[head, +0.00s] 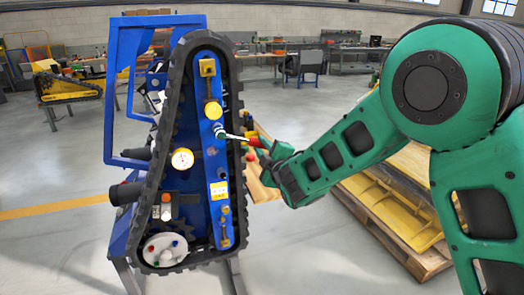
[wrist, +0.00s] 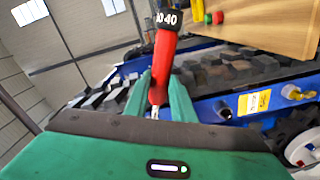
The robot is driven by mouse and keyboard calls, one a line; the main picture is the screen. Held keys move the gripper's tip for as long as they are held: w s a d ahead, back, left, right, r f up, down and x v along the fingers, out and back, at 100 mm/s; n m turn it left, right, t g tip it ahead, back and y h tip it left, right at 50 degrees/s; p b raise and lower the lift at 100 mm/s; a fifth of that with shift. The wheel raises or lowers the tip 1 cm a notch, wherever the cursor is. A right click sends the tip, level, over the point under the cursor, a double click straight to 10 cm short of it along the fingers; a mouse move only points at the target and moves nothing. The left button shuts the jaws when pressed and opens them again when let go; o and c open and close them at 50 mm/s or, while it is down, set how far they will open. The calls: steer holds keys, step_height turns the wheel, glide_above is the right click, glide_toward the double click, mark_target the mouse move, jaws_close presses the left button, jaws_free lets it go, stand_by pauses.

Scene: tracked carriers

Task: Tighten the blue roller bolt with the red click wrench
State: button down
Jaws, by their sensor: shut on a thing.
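The red click wrench (head: 255,142) is in my gripper (head: 272,165), its silver shaft pointing left toward the blue side plate (head: 217,165) of the tracked carrier. The shaft's tip meets or overlaps a small blue-green bolt head (head: 219,130) below a yellow round part; I cannot tell whether it is seated on it. In the wrist view, the green fingers of my gripper (wrist: 161,98) are shut around the red wrench handle (wrist: 162,62). Its black end with white "40" markings points up. The wrench's working end is hidden in this view.
The black rubber track (head: 172,110) loops around the plate. A white gauge (head: 182,159) and a white disc with coloured knobs (head: 165,249) sit lower left. A wooden board (wrist: 250,22) stands behind the wrench. A pallet with yellow parts (head: 395,215) lies under my arm.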

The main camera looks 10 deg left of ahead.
steer(key=shift+s+a+f+m, duration=0.15)
steer(key=shift+a+f+m, duration=0.15)
steer(key=shift+f+m, duration=0.3)
stand_by(0.3)
steer(key=shift+s+a+f+m, duration=0.2)
steer(key=shift+a+f+m, duration=0.1)
steer(key=shift+f+m, duration=0.3)
steer(key=shift+s+a+f+m, duration=0.2)
steer(key=shift+a+f+m, duration=0.2)
steer(key=shift+m, duration=0.2)
steer(key=shift+f, duration=0.1)
